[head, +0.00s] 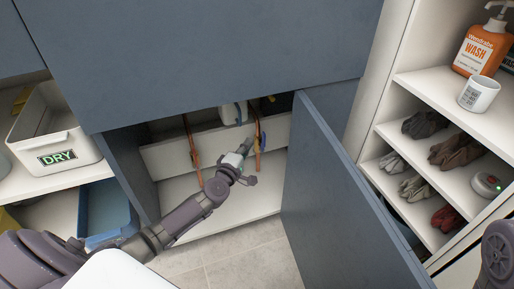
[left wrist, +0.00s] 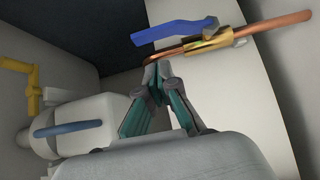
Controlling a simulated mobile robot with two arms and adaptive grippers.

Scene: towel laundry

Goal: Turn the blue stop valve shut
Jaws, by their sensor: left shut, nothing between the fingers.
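The blue stop valve's lever (left wrist: 175,32) shows in the left wrist view, beside a brass valve body (left wrist: 212,42) on a copper pipe (left wrist: 275,28). The lever lies roughly along the pipe line. My left gripper (left wrist: 157,72) is shut and empty, its tips just below the lever in that view; I cannot tell if they touch. In the head view my left gripper (head: 246,147) reaches into the open cabinet, close to the right copper pipe (head: 258,138). The lever is hard to make out there. My right gripper is not in view.
A white fixture with a blue-grey handle (left wrist: 68,129) and a yellow handle (left wrist: 32,95) show left in the wrist view. The open cabinet door (head: 345,190) stands right of my arm. Another copper pipe (head: 191,150) is at left inside. Shelves flank the cabinet.

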